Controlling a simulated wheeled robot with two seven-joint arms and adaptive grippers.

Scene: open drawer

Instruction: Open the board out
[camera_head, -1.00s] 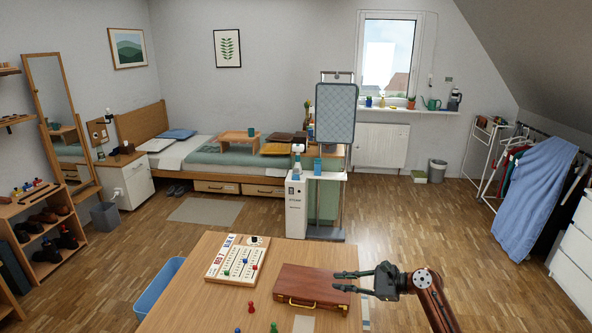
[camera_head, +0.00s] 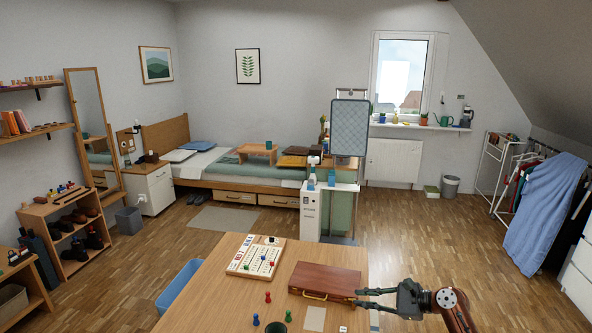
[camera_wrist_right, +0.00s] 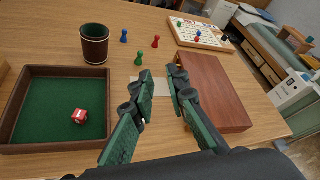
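The board is a shut, flat reddish-brown wooden case (camera_head: 325,280) lying on the table, its brass-coloured handle on the near edge. It also shows in the right wrist view (camera_wrist_right: 215,88), right of the fingers. My right gripper (camera_head: 362,298) is open and empty at the case's right edge. In the right wrist view its two fingers (camera_wrist_right: 160,76) stand apart, the right one overlapping the case's edge; I cannot tell whether it touches. My left gripper is not in view.
A cribbage-like game board (camera_head: 256,257) stands behind left of the case. Coloured pawns (camera_wrist_right: 155,42), a dice cup (camera_wrist_right: 95,44), a pale card (camera_head: 315,318) and a green-lined tray (camera_wrist_right: 50,85) with a red die lie on the table (camera_head: 220,285).

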